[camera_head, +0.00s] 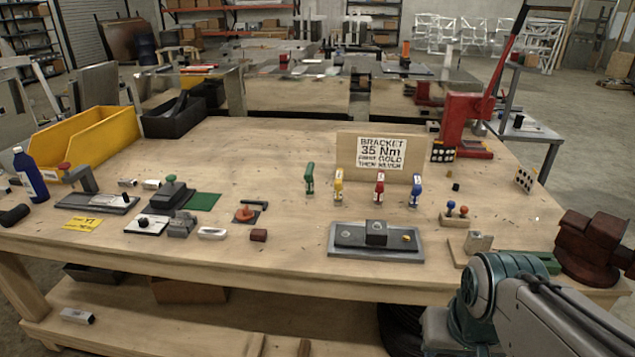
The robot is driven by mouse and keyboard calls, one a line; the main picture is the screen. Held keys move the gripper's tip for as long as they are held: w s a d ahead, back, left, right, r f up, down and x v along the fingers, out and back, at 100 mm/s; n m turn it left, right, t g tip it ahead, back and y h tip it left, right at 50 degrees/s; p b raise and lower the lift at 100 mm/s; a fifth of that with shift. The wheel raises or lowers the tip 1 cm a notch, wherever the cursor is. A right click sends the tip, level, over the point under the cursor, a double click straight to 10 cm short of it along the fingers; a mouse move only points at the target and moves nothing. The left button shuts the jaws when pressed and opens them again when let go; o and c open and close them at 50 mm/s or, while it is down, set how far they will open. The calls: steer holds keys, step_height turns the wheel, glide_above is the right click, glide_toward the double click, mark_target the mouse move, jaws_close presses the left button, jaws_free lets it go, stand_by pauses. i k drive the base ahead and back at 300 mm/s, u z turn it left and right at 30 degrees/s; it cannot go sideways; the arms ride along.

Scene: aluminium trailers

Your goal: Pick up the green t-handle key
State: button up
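The green t-handle key (309,179) stands upright on the wooden workbench (270,160), left of the sign board. It is the leftmost of a row of coloured handled tools. A yellow one (338,187), a red one (379,188) and a blue one (416,190) stand to its right. Nothing covers the green key. My arm shows at the lower right, well apart from the key. My gripper is not visible in this view.
A sign board (383,165) stands behind the row. A grey fixture plate (345,241) lies in front. A red press (465,125) and a dark red vise (590,240) stand to the right. A yellow bin (85,140) is at the left. The bench around the green key is clear.

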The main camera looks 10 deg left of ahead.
mark_target(308, 176)
steer(key=k, duration=1)
steer(key=u, duration=0.7)
steer(key=i, duration=0.65)
steer(key=u, duration=1.05)
steer(key=i, duration=0.85)
steer(key=z, duration=0.45)
steer(key=i, duration=0.8)
steer(key=z, duration=0.75)
